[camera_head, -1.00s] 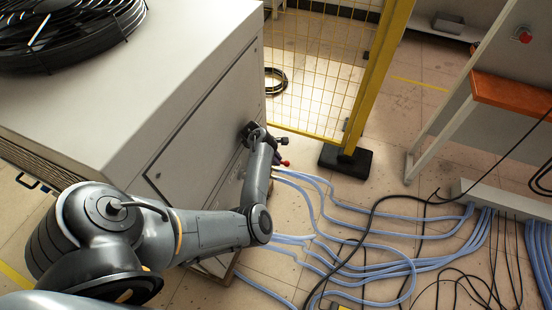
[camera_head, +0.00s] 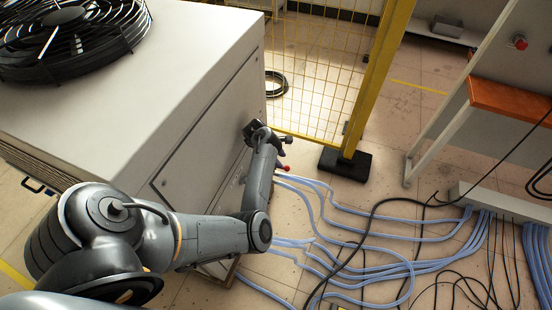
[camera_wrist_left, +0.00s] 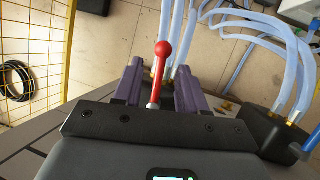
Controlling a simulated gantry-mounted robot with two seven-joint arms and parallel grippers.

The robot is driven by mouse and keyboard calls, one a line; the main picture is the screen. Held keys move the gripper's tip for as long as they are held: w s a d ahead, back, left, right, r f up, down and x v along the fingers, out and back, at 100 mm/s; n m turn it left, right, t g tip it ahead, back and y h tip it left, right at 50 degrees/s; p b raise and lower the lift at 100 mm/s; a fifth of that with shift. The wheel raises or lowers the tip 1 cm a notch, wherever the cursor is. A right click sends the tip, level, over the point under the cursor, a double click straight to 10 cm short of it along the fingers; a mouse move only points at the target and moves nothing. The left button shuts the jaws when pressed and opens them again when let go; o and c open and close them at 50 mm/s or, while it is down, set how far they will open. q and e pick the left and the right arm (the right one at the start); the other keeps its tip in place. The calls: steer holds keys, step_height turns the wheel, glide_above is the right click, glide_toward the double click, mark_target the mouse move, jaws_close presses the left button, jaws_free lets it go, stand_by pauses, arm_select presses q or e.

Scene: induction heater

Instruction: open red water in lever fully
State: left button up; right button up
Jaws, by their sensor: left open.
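The red water in lever shows in the left wrist view as a red ball knob (camera_wrist_left: 162,50) on a red and silver stem. In the head view only its small red knob (camera_head: 287,168) shows, beside the side of the grey cabinet. My left gripper (camera_wrist_left: 158,75) is open, with its two dark purple fingers on either side of the lever's stem. The knob sticks out past the fingertips. I cannot tell whether a finger touches the stem. In the head view my left gripper (camera_head: 281,156) is small and partly hidden by my wrist. My right gripper is not in view.
The large grey cabinet (camera_head: 200,110) fills the left, with a black fan (camera_head: 70,35) on top. Pale blue hoses (camera_head: 380,265) and black cables cross the floor. A yellow mesh fence (camera_head: 320,70) stands behind. A blue handle (camera_wrist_left: 312,142) shows at the wrist view's right edge.

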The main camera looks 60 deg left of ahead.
arm_select(q)
steer(key=w+d+r+p, duration=0.3)
steer(key=d+r, duration=0.3)
steer(key=d, duration=0.4)
steer(key=shift+w+f, duration=0.1)
steer(key=shift+c, duration=0.4)
